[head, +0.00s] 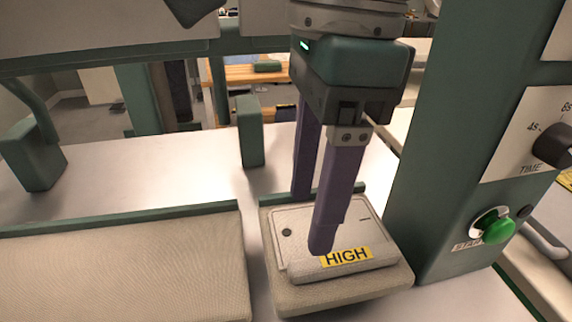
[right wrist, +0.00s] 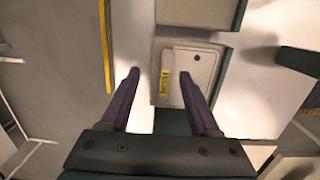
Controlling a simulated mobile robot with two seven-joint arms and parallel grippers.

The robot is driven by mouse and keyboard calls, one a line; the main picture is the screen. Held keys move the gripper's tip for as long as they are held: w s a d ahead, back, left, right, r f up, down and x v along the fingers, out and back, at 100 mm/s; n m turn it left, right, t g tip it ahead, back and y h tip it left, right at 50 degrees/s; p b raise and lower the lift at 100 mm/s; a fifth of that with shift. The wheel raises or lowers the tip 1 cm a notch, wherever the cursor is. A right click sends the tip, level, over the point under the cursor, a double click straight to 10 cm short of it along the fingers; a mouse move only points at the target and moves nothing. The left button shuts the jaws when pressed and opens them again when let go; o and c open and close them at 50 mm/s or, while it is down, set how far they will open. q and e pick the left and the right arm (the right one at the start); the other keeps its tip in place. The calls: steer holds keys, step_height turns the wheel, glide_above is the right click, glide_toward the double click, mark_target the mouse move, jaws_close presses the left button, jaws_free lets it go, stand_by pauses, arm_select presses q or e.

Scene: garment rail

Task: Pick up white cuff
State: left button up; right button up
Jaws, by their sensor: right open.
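The white cuff (head: 290,232) is a flat, pale rectangle with a dark round button and a yellow HIGH label. It lies flat on a small beige pad (head: 340,303). My right gripper (head: 311,220) points down over it, open and empty, its near finger hiding part of the cuff. In the right wrist view the cuff (right wrist: 205,68) shows between and beyond the fingertips (right wrist: 159,74). One fingertip overlaps the cuff there and the other lies left of the pad. I cannot tell whether the fingers touch it. My left gripper is not in view.
A long beige padded board (head: 120,275) lies left of the small pad, across a gap. A green column (head: 450,150) with a black dial (head: 555,146) and a green start button (head: 494,229) stands close on the right. A green post (head: 249,132) stands behind.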

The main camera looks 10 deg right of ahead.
mark_target(326, 260)
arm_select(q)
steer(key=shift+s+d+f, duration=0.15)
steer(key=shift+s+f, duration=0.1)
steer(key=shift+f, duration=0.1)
arm_select(e)
steer(key=shift+h, duration=0.5)
steer(key=f, duration=0.1)
steer(key=d+f, duration=0.2)
steer(key=f, duration=0.1)
steer(key=shift+w+f+p, duration=0.1)
steer(key=shift+w+p, duration=0.2)
steer(key=shift+p, duration=0.05)
steer(key=f, duration=0.5)
steer(key=shift+w+d+f+p, duration=0.1)
steer(key=shift+w+d+p, duration=0.2)
steer(key=shift+w+p, duration=0.1)
steer(key=shift+f, duration=0.45)
arm_select(q)
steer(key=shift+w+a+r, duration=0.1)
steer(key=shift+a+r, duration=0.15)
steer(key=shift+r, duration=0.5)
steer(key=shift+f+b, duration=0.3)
steer(key=shift+b, duration=0.05)
arm_select(e)
steer(key=shift+f, duration=0.15)
steer(key=shift+c, duration=0.2)
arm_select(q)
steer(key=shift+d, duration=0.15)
arm_select(e)
jaws_close()
